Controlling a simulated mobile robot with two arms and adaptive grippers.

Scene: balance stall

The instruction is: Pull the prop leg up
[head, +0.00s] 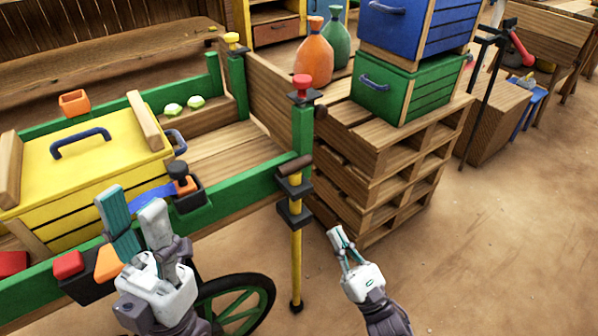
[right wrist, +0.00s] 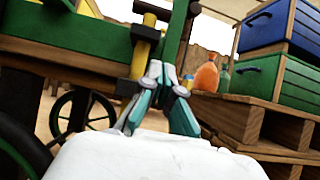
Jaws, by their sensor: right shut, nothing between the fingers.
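The prop leg (head: 296,258) is a yellow pole hanging upright at the green cart's near right corner, its foot at the ground. It runs through black brackets (head: 294,213), with a brown crosswise handle (head: 294,165) near the top. In the right wrist view the leg (right wrist: 141,60) stands just beyond my fingers. My right gripper (head: 338,240) is shut and empty, to the right of the leg and apart from it in the head view; its fingertips (right wrist: 166,73) meet in the wrist view. My left gripper (head: 130,205) is open and empty in front of the cart's side.
The cart carries a yellow crate (head: 85,160) and has a spoked green wheel (head: 240,300) left of the leg. Stacked pallets (head: 385,185) with green (head: 405,90) and blue crates (head: 415,25) stand behind my right gripper.

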